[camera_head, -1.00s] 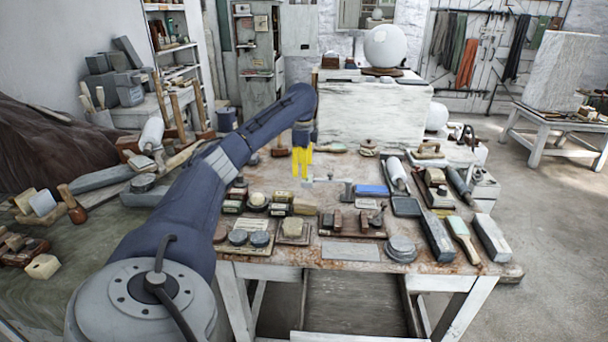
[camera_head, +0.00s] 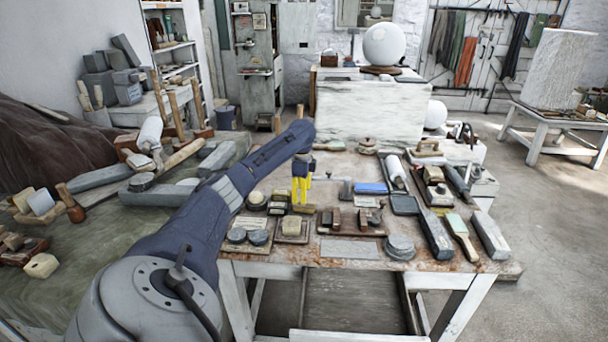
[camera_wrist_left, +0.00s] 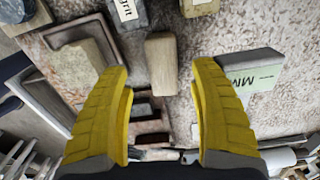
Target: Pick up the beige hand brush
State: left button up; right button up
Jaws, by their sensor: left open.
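The beige hand brush appears to be the small beige block (camera_wrist_left: 161,63) in the left wrist view, lying on the speckled tabletop ahead of my fingertips; no bristles show. In the head view it is probably the small beige piece (camera_head: 305,209) just below my left gripper (camera_head: 302,190). In the left wrist view my left gripper (camera_wrist_left: 165,85) is open. Its two yellow fingers lie to either side of the block's line, with nothing held between them. Whether the fingertips are at the block's height is unclear. My right gripper is not in view.
In the left wrist view a tray (camera_wrist_left: 52,38) with a stone-like block is left of the brush, and a green-labelled block (camera_wrist_left: 250,75) is right. A grit-labelled box (camera_wrist_left: 124,12) is beyond. The worktable (camera_head: 285,270) is crowded with tools; a blue block (camera_head: 371,188) lies right.

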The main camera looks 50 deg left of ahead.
pick_arm(q)
jog(key=shift+w+a+f, duration=0.1)
jog(key=shift+f, duration=2.35)
jog(key=c, duration=1.3)
